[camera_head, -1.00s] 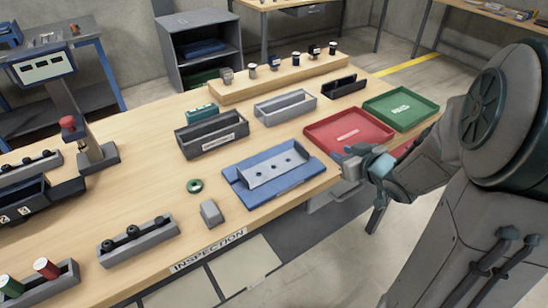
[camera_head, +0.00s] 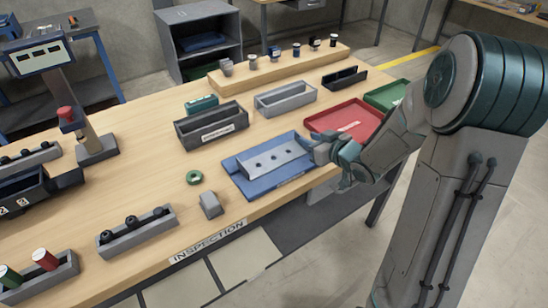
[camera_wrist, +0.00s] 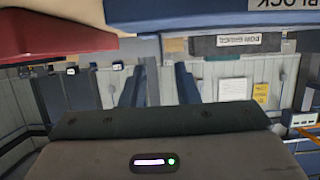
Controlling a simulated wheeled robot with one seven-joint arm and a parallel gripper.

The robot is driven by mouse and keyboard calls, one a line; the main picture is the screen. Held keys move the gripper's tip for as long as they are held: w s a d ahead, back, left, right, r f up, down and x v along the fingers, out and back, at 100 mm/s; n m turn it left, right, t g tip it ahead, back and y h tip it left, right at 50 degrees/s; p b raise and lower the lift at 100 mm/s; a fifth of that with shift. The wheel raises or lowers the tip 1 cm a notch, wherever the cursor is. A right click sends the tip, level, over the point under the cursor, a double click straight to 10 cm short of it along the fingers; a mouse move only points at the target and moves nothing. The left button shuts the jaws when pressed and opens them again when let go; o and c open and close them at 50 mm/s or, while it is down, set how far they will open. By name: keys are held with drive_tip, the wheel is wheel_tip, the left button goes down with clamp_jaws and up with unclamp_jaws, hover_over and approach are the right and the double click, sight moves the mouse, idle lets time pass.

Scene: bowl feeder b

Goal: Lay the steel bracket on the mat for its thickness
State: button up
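The steel bracket (camera_head: 262,158) is a grey angled piece with several holes. It rests on a flat blue base (camera_head: 252,189) near the table's front edge. This base is the only mat-like thing I see, and a label on its front is too small to read. In the wrist view a blue edge (camera_wrist: 205,14) carries a label ending in "BLOCK". My gripper (camera_head: 318,150) is at the base's right side, close to the bracket's right end; I cannot tell whether they touch. In the wrist view its two fingers (camera_wrist: 159,88) stand apart with nothing between them.
A red tray (camera_head: 369,134) lies just behind my gripper, with a green tray (camera_head: 388,95) beyond it. A grey bin (camera_head: 285,107) and a dark bin (camera_head: 190,140) stand behind the base. A green ring (camera_head: 195,177) and a small grey block (camera_head: 211,212) lie left of it.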

drive_tip(key=x, duration=0.4)
drive_tip(key=shift+a+f, duration=0.15)
drive_tip(key=shift+a, duration=0.05)
clamp_jaws()
